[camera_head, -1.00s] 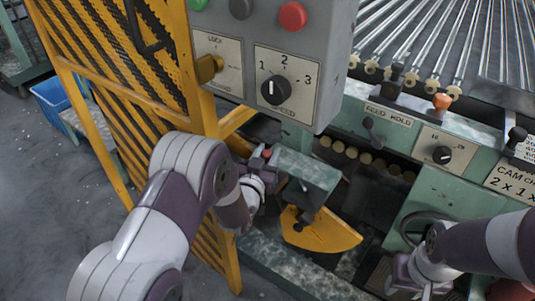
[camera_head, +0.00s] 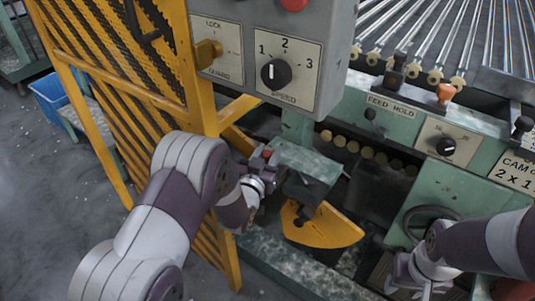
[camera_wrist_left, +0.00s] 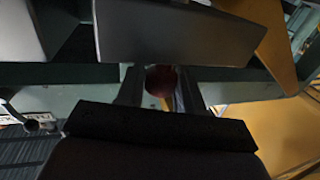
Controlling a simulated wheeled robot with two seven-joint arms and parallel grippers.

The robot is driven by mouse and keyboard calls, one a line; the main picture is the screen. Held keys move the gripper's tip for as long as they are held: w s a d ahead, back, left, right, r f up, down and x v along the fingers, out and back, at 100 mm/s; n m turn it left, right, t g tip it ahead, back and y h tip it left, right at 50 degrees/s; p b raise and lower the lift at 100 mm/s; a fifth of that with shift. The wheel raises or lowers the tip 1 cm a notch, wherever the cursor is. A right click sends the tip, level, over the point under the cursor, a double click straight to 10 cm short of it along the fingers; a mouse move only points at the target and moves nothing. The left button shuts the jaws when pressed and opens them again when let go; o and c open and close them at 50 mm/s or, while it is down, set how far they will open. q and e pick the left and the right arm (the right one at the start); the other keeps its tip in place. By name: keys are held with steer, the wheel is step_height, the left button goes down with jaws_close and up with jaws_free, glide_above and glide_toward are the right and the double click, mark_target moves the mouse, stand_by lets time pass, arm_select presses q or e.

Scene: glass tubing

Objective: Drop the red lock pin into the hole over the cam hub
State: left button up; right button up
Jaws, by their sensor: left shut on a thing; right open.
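The red lock pin (camera_head: 267,154) shows as a small red tip at the jaws of my left gripper (camera_head: 266,166), which is shut on it beside the left end of the green block (camera_head: 305,165). In the left wrist view, a dark red round end of the pin (camera_wrist_left: 160,80) shows between the two fingers of my left gripper (camera_wrist_left: 160,88). A yellow cam plate (camera_head: 325,231) lies under the block. The hole and the cam hub cannot be made out. My right gripper (camera_head: 407,275) is open at the lower right, by a handwheel (camera_head: 430,213).
A grey control box (camera_head: 285,60) with a dial hangs above the block. Green machine panels (camera_head: 440,190) and a row of round brass ends (camera_head: 367,152) lie to the right.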

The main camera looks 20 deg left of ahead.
arm_select(q)
steer(key=shift+f, duration=0.25)
steer(key=o, duration=1.1)
steer(key=s, duration=0.4)
steer(key=s+p, duration=0.1)
steer(key=s, duration=0.3)
steer(key=s+a+p, duration=0.1)
steer(key=s, duration=0.3)
steer(key=shift+s, duration=0.35)
